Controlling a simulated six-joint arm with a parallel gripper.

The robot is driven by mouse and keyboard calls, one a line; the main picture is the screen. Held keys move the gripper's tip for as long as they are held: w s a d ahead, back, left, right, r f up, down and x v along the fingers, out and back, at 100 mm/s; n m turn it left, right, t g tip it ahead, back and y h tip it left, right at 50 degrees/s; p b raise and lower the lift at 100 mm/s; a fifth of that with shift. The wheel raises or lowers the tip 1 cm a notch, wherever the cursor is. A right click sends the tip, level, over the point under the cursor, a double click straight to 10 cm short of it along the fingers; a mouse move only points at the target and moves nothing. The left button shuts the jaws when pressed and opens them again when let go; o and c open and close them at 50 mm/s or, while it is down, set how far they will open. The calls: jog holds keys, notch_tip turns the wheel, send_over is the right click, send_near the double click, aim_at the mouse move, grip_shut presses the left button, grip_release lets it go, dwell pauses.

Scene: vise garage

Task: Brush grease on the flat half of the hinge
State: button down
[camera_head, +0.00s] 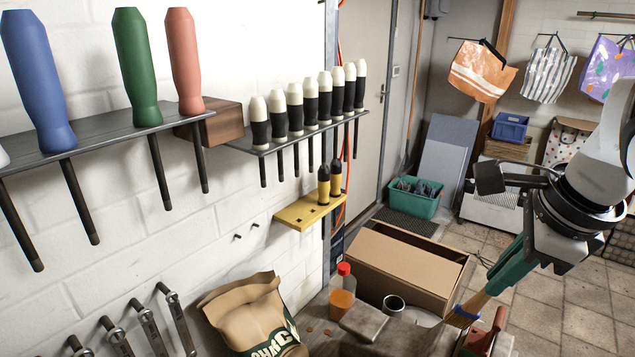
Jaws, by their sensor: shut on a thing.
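My gripper (493,284) is at the right, pointing down and left, with long teal fingers. It is shut on a brush (479,302) with a tan upper part and a bluish lower part. The brush is tilted, its lower end near the right side of the worn grey-brown vise (376,324) at the bottom edge. I cannot tell whether it touches anything. I cannot make out the hinge or its flat half. An open round can (393,304) stands behind the vise; its contents cannot be told.
A red-capped bottle (342,292) stands left of the can, an open cardboard box (405,268) behind it. A red-handled object (486,334) is close below the brush. A paper bag (252,318) is at lower left. Wall racks with screwdrivers (139,70) fill the left.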

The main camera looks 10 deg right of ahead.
jog(key=shift+w+d+f, duration=2.2)
jog(key=shift+f, duration=1.7)
jog(key=shift+s+a, duration=2.2)
notch_tip(320, 180, up, 11)
jog(key=shift+f, duration=0.1)
jog(key=s+d+r+y, duration=0.1)
jog(key=d+r, duration=0.3)
jog(key=shift+s+d+f, duration=0.1)
jog(key=shift+d+f, duration=0.05)
jog(key=shift+f, duration=1.1)
jog(key=shift+s+d+f, duration=0.1)
jog(key=shift+f, duration=1.1)
